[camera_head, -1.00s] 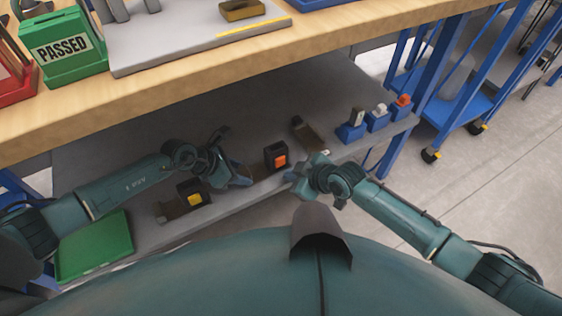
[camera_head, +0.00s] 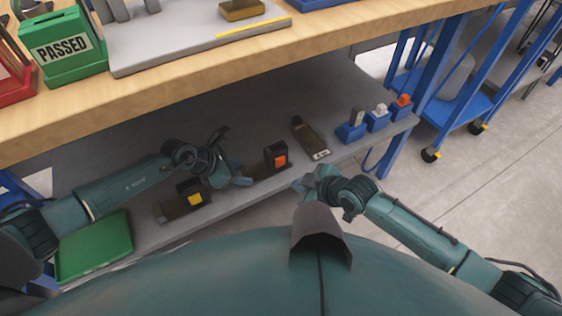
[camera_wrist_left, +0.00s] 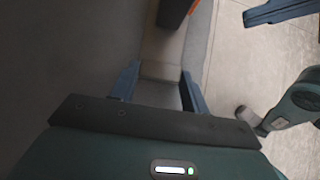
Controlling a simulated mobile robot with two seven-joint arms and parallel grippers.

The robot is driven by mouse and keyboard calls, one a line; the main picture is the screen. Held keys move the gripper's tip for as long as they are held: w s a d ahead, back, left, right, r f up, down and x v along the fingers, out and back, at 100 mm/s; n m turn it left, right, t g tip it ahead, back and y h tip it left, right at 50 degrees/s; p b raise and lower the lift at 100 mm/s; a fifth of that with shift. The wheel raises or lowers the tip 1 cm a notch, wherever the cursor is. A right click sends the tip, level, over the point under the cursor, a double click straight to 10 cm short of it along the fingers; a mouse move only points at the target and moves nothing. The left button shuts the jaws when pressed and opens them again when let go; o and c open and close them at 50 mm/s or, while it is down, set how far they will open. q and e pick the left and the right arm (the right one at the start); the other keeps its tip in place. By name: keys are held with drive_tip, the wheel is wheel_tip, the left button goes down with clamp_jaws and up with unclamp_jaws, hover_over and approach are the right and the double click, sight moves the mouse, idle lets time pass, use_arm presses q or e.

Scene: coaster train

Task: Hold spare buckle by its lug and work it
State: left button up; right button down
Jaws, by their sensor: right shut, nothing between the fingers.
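A black buckle with an orange button (camera_head: 278,160) stands on the grey lower shelf, with a flat brown lug (camera_head: 260,170) reaching left from it. Its dark body also shows at the top of the left wrist view (camera_wrist_left: 174,12). A similar buckle with a yellow button (camera_head: 194,198) lies further left. The frames do not show which is the spare. My left gripper (camera_head: 240,178) is at the lug's left end; its fingers (camera_wrist_left: 160,92) are apart, with the lug end in line with the gap. My right gripper (camera_head: 305,187) is shut and empty off the shelf's front edge.
Several blue blocks (camera_head: 350,132) stand at the shelf's right. A green tray (camera_head: 95,245) is at lower left. The wooden worktop (camera_head: 180,95) overhangs the shelf.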

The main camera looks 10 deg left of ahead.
use_arm(q)
drive_tip(key=o, duration=0.5)
drive_tip(key=v, duration=1.2)
drive_tip(key=s+d+p, duration=0.8)
drive_tip(key=s, duration=0.3)
drive_tip(key=shift+s, duration=0.2)
idle(0.4)
